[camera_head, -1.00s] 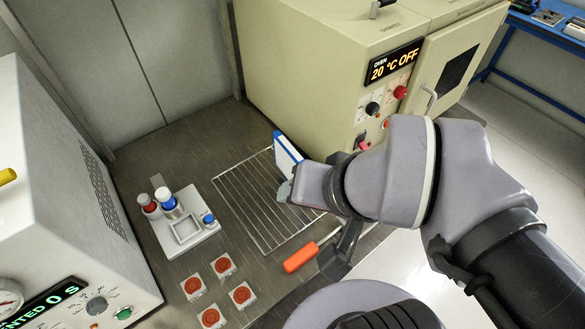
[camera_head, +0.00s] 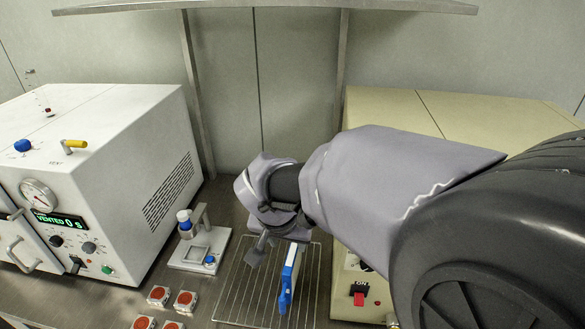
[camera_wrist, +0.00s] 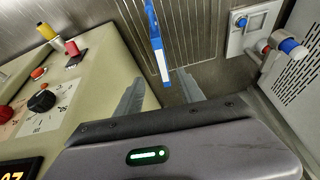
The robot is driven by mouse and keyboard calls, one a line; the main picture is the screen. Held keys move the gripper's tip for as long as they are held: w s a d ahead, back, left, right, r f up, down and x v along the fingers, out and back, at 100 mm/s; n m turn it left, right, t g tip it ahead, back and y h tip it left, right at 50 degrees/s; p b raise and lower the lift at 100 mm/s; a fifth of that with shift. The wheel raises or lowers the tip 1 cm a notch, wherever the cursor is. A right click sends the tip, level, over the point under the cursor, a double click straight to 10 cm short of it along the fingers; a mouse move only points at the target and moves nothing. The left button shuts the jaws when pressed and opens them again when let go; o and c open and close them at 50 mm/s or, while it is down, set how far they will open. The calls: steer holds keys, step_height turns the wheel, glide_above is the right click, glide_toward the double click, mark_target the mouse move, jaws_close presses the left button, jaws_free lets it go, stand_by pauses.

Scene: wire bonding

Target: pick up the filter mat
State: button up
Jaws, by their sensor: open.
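A thin blue-and-white piece (camera_head: 288,278) stands on edge on the wire rack, in front of my gripper. It seems to be the filter mat, though its flat face is mostly turned away. In the wrist view the blue-and-white piece (camera_wrist: 157,42) shows as a narrow strip just beyond the fingertips, roughly in line with the gap between them. My gripper (camera_wrist: 160,92) is open, with nothing between its fingers. In the head view one finger of my gripper (camera_head: 270,246) shows over the rack, and my arm hides the rest.
The wire rack (camera_head: 238,290) lies on the bench between a white vented machine (camera_head: 110,185) and a beige oven (camera_head: 400,105). A small white fixture (camera_head: 196,250) and several red-topped pieces (camera_head: 158,296) stand left of the rack. A shelf (camera_head: 270,8) hangs above.

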mark_target(288, 255)
steer(key=b+x, duration=0.1)
steer(key=x, duration=0.3)
steer(key=b+x, duration=0.2)
steer(key=x, duration=0.2)
steer(key=a+b+x, duration=0.1)
steer(key=x, duration=0.3)
steer(key=shift+w+f, duration=0.15)
steer(key=x, duration=0.2)
steer(key=b+x, duration=0.1)
steer(key=d+b+x, duration=0.1)
steer(key=x, duration=0.1)
steer(key=shift+w+f, duration=0.15)
steer(key=shift+w, duration=0.15)
steer(key=shift+s, duration=0.1)
steer(key=shift+b, duration=0.65)
jaws_close()
